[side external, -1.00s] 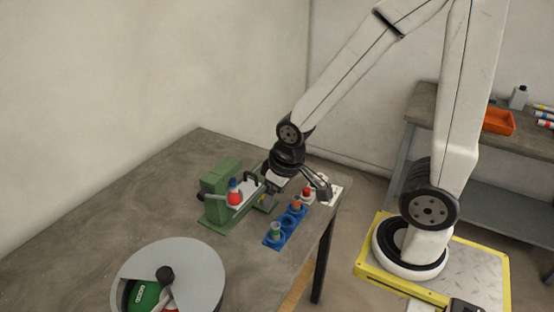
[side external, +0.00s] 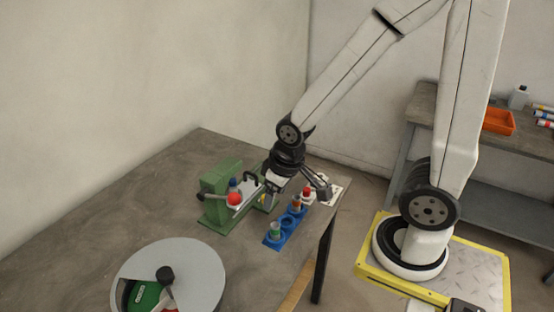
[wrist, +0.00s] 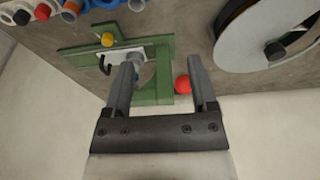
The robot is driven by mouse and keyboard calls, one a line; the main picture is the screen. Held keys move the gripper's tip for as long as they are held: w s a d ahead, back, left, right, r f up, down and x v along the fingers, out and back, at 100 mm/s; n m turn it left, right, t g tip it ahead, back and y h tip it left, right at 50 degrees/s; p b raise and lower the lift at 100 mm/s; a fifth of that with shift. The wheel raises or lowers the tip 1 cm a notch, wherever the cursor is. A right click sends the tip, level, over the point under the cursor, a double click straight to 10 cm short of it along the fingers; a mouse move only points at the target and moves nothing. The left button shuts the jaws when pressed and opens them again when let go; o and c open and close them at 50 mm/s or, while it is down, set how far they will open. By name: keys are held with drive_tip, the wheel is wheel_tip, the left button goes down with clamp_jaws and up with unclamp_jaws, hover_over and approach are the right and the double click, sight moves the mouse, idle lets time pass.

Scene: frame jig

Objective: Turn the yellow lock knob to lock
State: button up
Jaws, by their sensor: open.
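The yellow lock knob (wrist: 107,39) shows in the wrist view on the green frame jig (wrist: 160,90), beside a pale plate and a dark hook-shaped handle. In the side view the jig (side external: 216,181) stands on the table, and the knob is mostly hidden by my wrist. My gripper (wrist: 160,66) is open with nothing between its fingers. Its fingers reach over the jig, with the knob outside them, left of the left finger in the wrist view. I cannot tell whether a finger touches the jig. A red ball (wrist: 182,84) shows between the fingers; it is also on the jig's lever (side external: 235,199).
A blue rack (side external: 273,242) with colored pieces stands right of the jig, near the table edge. A grey disc (side external: 205,270) with a dark knob lies at the front. The table (side external: 95,215) is bare at left. An orange tray (side external: 499,121) sits on the back bench.

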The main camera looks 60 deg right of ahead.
drive_tip(key=w+d+f+m+g, duration=0.1)
drive_tip(key=w+d+f+m, duration=0.2)
drive_tip(key=m, duration=0.3)
drive_tip(key=w+d+f+m, duration=0.3)
drive_tip(key=w+d+m, duration=0.1)
drive_tip(key=d+m, duration=0.2)
drive_tip(key=w+d+f+m+g, duration=0.1)
drive_tip(key=w+d+f+m, duration=0.2)
drive_tip(key=m, duration=0.3)
drive_tip(key=shift+w+d+g, duration=0.3)
drive_tip(key=shift+w+d, duration=0.4)
drive_tip(key=shift+f, duration=3.9)
clamp_jaws()
